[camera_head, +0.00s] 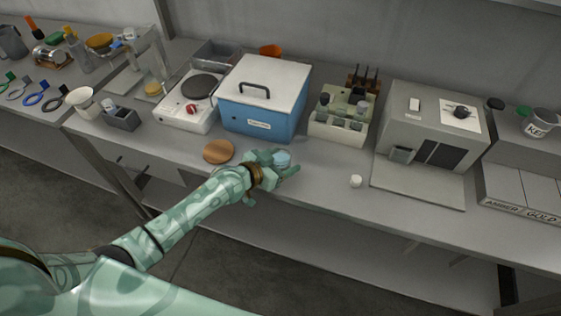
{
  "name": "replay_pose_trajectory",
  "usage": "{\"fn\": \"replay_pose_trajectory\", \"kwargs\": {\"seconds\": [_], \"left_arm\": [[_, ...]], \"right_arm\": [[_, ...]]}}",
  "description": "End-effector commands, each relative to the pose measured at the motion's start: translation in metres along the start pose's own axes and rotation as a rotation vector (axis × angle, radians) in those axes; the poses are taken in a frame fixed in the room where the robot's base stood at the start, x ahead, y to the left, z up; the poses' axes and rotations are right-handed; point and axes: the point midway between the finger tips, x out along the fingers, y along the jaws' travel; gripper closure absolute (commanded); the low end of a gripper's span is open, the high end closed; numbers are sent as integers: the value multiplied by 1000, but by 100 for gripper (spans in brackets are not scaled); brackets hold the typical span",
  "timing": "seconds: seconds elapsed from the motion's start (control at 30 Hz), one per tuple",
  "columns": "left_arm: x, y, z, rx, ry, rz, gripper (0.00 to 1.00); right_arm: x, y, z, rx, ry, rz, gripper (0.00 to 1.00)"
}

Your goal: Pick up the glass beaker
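A small pale-blue, glassy thing (282,158), probably the glass beaker, stands near the front of the grey bench, just in front of the blue box. My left gripper (279,163) is at it, with its green fingers on either side. The fingers and hand hide much of the thing, so I cannot tell whether they touch it or are closed on it. My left arm reaches in from the lower left over the bench's front edge. My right gripper is not in view.
The blue box with a white lid (262,112) stands right behind the gripper. A round wooden disc (218,151) lies to the left, a small white cup (356,181) to the right. A hotplate (187,109), a bottle rack (342,119) and a grey machine (431,132) line the back.

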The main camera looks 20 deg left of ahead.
Motion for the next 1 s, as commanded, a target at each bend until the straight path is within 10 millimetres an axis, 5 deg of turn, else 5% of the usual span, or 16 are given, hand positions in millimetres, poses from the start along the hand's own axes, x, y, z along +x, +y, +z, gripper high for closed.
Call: {"fn": "replay_pose_trajectory", "kwargs": {"seconds": [0.03,0.17,0.53,0.73,1.0], "left_arm": [[0,0,0,0,0,0,48],[0,0,0,0,0,0,80],[-3,0,-6,0,1,0,80],[-14,0,-34,2,4,1,80],[-82,34,-78,0,3,1,80]], "right_arm": [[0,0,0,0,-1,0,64],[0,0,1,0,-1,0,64],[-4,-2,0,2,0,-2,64],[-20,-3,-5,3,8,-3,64],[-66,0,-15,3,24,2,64]]}}
